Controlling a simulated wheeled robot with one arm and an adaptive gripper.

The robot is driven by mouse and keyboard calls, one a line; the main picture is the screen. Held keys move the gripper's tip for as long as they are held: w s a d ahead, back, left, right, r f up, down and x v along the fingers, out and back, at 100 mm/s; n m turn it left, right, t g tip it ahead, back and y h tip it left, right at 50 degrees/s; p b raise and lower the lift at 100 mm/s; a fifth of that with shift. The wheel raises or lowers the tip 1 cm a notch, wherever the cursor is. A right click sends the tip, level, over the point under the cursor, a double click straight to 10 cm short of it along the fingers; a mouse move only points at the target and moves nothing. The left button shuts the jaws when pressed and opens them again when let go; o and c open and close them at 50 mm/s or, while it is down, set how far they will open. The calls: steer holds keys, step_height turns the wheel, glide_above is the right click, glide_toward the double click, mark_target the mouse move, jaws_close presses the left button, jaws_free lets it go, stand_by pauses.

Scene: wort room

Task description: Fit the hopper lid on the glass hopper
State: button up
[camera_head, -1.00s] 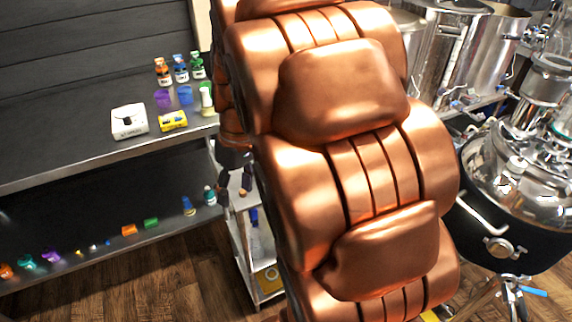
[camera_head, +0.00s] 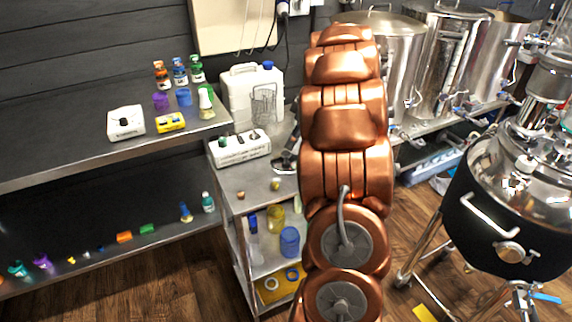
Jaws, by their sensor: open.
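My copper-coloured arm stands upright through the middle of the view, and my gripper does not show; the arm may hide it.
A steel shelf unit (camera_head: 60,170) at left holds small bottles, cups and boxes. A steel trolley (camera_head: 228,182) carries a white jug (camera_head: 252,95), a white multi-knob device (camera_head: 240,148) and jars. A black vessel (camera_head: 490,215) stands right; steel kettles (camera_head: 435,70) stand behind.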

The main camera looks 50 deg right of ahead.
mark_target(286, 153)
steer(key=shift+p+x, duration=0.85)
steer(key=shift+x, duration=2.85)
steer(key=shift+s+d, duration=0.1)
steer(key=shift+c, duration=0.4)
jaws_close()
